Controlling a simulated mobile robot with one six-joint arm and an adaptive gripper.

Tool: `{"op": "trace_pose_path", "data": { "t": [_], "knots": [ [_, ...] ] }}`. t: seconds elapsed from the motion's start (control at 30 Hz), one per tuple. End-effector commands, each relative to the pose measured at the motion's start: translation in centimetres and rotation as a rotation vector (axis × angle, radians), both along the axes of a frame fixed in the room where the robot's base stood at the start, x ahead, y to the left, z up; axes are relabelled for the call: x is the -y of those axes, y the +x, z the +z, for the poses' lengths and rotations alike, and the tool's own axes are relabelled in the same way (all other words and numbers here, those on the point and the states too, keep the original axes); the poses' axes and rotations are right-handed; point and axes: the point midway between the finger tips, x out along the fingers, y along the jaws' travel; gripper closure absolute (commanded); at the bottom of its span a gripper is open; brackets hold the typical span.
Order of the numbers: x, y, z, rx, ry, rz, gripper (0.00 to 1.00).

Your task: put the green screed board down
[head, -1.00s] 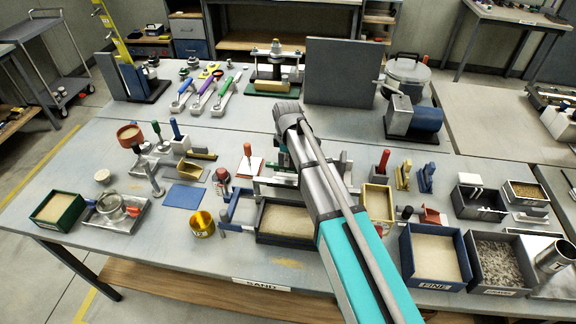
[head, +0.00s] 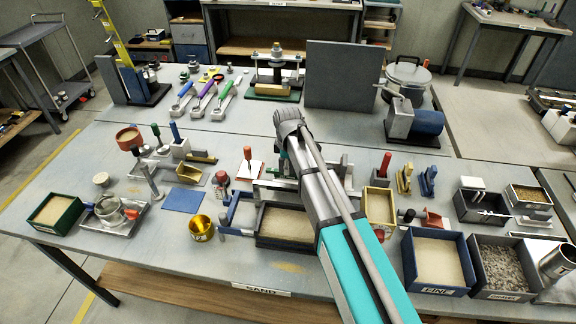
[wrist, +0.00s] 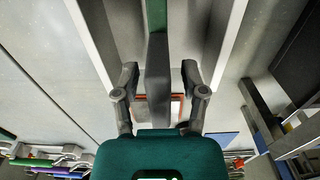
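In the wrist view my gripper (wrist: 160,70) is open, with a finger on each side. A narrow upright piece lies between the fingers, green at its top end, which I take for the green screed board (wrist: 156,16), and grey lower down. Gaps show between the piece and both fingers. Pale parallel walls run along both sides of it. In the head view my arm reaches over the middle of the table and hides most of the spot under the gripper. A small green patch shows beside the arm there. Where the board's lower edge rests is hidden.
A sand-filled tray (head: 262,238) stands in front of the arm. A red-handled tool on a pale plate (head: 249,170) is left of it. A blue mat (head: 183,199) lies further left. A grey panel (head: 340,75) stands behind. Bins crowd the right.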

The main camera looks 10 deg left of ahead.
Motion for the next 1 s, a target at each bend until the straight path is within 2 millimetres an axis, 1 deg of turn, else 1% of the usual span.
{"op": "trace_pose_path", "data": {
  "t": [0.27, 0.47, 0.67, 1.0],
  "knots": [
    [0.0, 0.0, 0.0, 0.0, 0.0, 0.0, 0.44],
    [0.0, 0.0, 0.5, 0.0, 0.0, -0.001, 0.44],
    [0.1, 0.0, 1.7, 0.0, 0.0, -0.001, 0.44],
    [0.1, 0.0, 4.4, 0.0, 0.0, -0.001, 0.44]
  ]
}}
